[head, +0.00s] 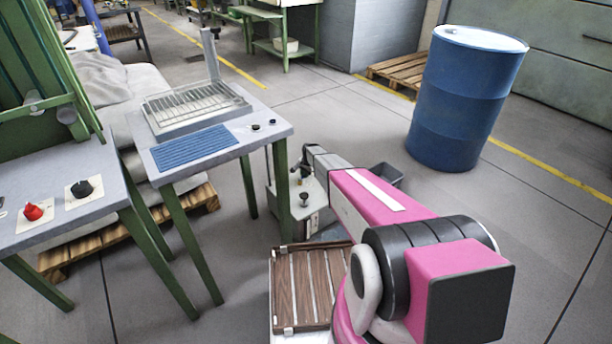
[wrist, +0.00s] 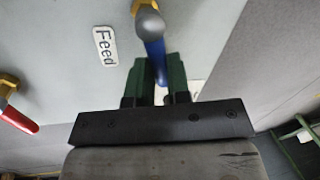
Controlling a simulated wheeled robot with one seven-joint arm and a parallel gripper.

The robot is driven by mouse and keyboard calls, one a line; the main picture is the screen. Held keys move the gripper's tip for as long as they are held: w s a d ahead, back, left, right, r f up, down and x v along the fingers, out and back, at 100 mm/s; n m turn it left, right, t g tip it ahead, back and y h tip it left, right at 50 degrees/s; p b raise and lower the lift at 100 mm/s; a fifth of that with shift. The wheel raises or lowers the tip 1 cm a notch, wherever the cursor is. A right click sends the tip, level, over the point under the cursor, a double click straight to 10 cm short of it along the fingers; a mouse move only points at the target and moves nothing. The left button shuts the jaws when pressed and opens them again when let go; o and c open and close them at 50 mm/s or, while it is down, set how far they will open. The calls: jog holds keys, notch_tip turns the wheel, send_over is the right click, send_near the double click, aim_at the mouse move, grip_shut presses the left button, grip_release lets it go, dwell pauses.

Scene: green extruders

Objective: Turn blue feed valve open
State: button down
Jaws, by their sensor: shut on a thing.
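The blue feed valve handle (wrist: 154,46) shows in the wrist view, hanging down from a grey metal stem (wrist: 149,22) on a brass fitting at the top. A white "Feed" label (wrist: 105,46) is on the pale panel to its left. My gripper (wrist: 158,74) has its two green fingers shut on the lower part of the blue handle, one on each side. The handle's lower end is partly hidden between the fingers. In the head view my gripper and the blue valve do not show.
A red handle (wrist: 18,119) on another brass fitting is at the left of the wrist view. In the head view, a table with a blue mat (head: 195,147) stands left of my arm.

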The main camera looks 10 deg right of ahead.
aim_at(295, 180)
jog(key=n, duration=0.2)
jog(key=w+a+n, duration=0.1)
jog(key=shift+n+g, duration=0.3)
jog(key=shift+n, duration=0.1)
jog(key=n, duration=0.1)
jog(key=a+n, duration=0.1)
jog(key=n, duration=0.1)
jog(key=shift+w+a+n+g+y, duration=0.15)
jog(key=shift+w+n+g+y, duration=0.15)
jog(key=shift+g, duration=0.1)
jog(key=n, duration=0.1)
jog(key=a+n, duration=0.1)
jog(key=n, duration=0.1)
jog(key=shift+a+n+g, duration=0.15)
jog(key=shift+n+g, duration=0.15)
jog(key=shift+s+a+n+g, duration=0.15)
jog(key=shift+a+n, duration=0.2)
jog(key=shift+n, duration=0.6)
jog(key=shift+s+a+n+g, duration=0.15)
jog(key=shift+a+n, duration=0.15)
jog(key=shift+n, duration=0.65)
jog(key=c, duration=1.1)
grip_release()
jog(key=shift+r, duration=0.1)
